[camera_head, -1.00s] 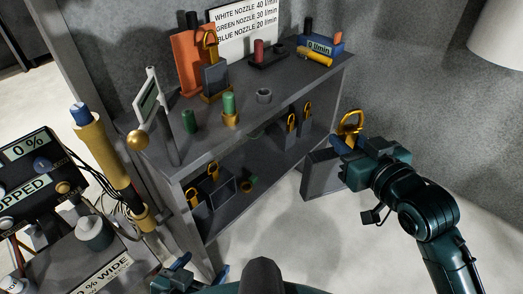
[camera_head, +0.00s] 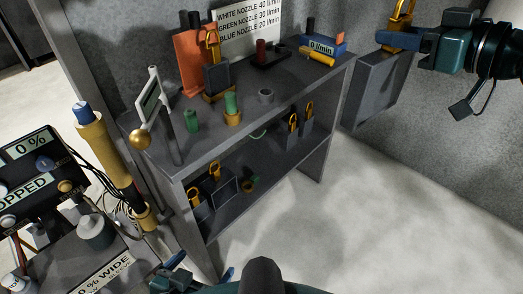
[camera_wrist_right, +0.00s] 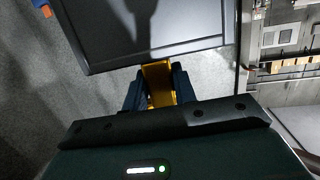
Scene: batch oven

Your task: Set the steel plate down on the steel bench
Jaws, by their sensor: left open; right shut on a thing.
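The steel plate (camera_head: 378,88) is a dark grey slab with a yellow handle on top, hanging at the upper right in the head view. My right gripper (camera_head: 394,38) is shut on its handle and holds it off the floor. In the right wrist view the plate (camera_wrist_right: 190,22) fills the top middle, with the handle between the fingers (camera_wrist_right: 158,88). The grey two-level bench (camera_head: 278,118) stands left of the plate, which is beside its right end. My left gripper (camera_head: 200,274) is open at the bottom edge, partly cut off.
The bench top holds an orange plate (camera_head: 190,62), a dark block with a yellow handle (camera_head: 216,78), green cylinders and a blue box (camera_head: 322,44). Its lower shelf holds several handled blocks. A control panel (camera_head: 30,165) stands at the left. The floor on the right is clear.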

